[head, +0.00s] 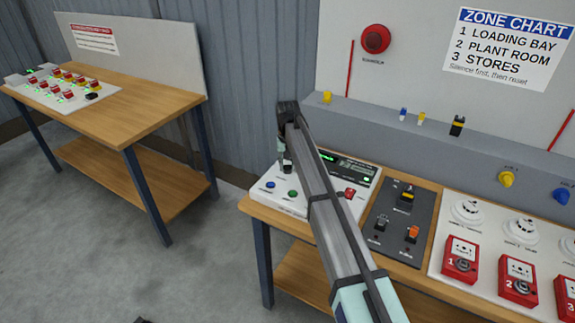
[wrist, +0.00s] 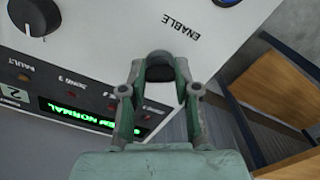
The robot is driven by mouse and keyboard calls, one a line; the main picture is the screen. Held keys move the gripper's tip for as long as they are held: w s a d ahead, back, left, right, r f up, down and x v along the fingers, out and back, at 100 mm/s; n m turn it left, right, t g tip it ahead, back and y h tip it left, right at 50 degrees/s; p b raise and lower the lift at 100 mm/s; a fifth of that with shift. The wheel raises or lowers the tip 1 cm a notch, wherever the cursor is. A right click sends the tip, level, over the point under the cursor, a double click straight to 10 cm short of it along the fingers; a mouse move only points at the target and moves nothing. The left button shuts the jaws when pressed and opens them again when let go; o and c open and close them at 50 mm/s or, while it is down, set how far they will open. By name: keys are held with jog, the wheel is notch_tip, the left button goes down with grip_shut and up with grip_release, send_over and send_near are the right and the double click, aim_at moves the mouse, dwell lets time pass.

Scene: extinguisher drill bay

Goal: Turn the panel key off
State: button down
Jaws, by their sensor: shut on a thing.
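The white alarm panel (head: 278,201) stands at the left end of the right-hand bench in the head view. Its lit green display (wrist: 95,115) reads "SYSTEM NORMAL" in the wrist view. My gripper (wrist: 160,80) is at the panel near the "ENABLE" label, shut on a dark, rounded piece that looks like the panel key (wrist: 160,68). The key's lower part and slot are hidden, so I cannot tell its turn angle. In the head view my gripper (head: 286,165) is over the panel's back left, and my arm covers part of the panel.
A black knob (wrist: 35,17) and a blue button (wrist: 228,2) are near my gripper on the panel. A dark switch plate (head: 385,246) and red call points (head: 460,262) lie to the right. A second bench (head: 130,112) stands at the left, with clear floor between.

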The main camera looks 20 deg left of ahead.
jog(key=shift+n, duration=0.3)
jog(key=n+b, duration=0.1)
jog(key=n, duration=0.4)
jog(key=n+b, duration=0.1)
jog(key=n, duration=0.5)
jog(key=shift+d, duration=0.1)
jog(key=shift+n, duration=0.3)
jog(key=c, duration=0.8)
grip_release()
jog(key=shift+c, duration=0.2)
jog(key=shift+w, duration=0.1)
notch_tip(320, 180, up, 12)
